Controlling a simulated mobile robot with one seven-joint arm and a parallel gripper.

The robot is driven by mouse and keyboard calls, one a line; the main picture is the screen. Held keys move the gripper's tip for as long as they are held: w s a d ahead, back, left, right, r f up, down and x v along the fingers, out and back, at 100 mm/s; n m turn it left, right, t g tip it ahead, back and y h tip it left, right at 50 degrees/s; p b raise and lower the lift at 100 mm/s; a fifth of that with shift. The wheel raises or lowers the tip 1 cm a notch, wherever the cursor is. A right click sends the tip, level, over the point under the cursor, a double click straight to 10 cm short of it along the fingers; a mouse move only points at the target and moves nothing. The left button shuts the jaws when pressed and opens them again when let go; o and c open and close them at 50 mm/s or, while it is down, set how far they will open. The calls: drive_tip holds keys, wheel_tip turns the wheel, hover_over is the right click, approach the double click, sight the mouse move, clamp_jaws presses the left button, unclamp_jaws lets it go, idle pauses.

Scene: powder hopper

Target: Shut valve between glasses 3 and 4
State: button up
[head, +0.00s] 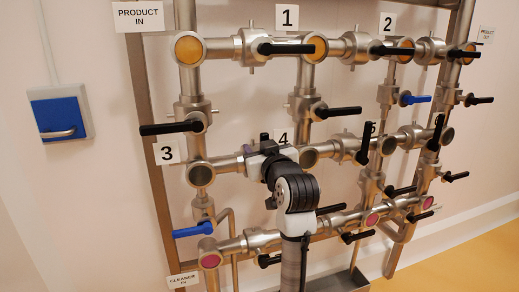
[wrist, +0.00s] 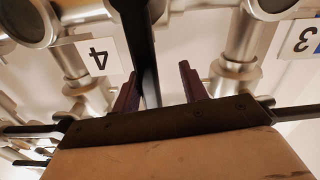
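The pipe between sight glass 3 (head: 201,175) and sight glass 4 (head: 308,157) runs behind my gripper (head: 262,150), which hides the valve in the head view. In the wrist view, turned upside down, label 4 (wrist: 91,57) is left and label 3 (wrist: 301,39) is right. The black valve handle (wrist: 138,40) comes down from the top edge, across the pipe direction. Its lower end lies between the two fingers of my gripper (wrist: 158,85), nearer the left finger. A clear gap shows by the right finger, so the gripper is open. Contact with the left finger is unclear.
Other black handles stand close by: one left above label 3 (head: 172,129), one above label 4 (head: 338,112). A blue handle (head: 192,230) is at lower left. A blue wall box (head: 61,116) hangs at far left. Bare wall lies between it and the frame.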

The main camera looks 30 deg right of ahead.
drive_tip(key=b+v, duration=0.2)
drive_tip(key=v, duration=1.1)
drive_tip(key=shift+s, duration=0.35)
drive_tip(key=shift+a, duration=0.1)
